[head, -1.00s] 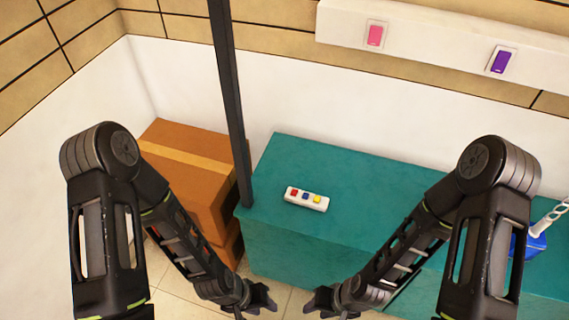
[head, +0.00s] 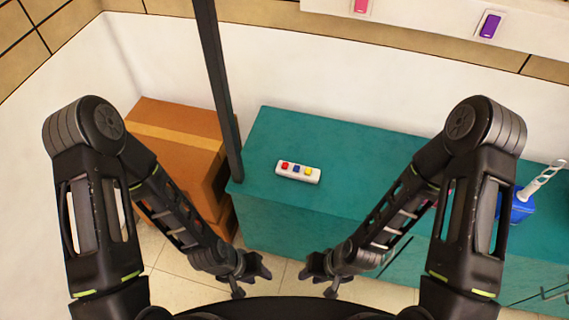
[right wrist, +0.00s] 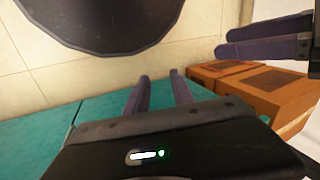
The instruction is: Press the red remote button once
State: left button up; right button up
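The white remote (head: 299,178) lies flat on the teal cabinet top (head: 350,150). My left gripper (head: 252,279) is open and empty, in front of the cabinet and below the remote in the picture. My right gripper (head: 316,280) is open and empty, a short way to the right of the left one. In the right wrist view its two fingers (right wrist: 160,92) stand apart with nothing between them. Neither gripper touches the remote.
A dark post (head: 217,90) rises at the cabinet's left corner. Brown boxes (head: 180,150) are stacked left of it. A blue container (head: 518,208) with a white handled item stands at the right. Pink (head: 361,5) and purple (head: 490,25) wall switches are behind. The cabinet top around the remote is clear.

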grip_shut()
dwell(1.4)
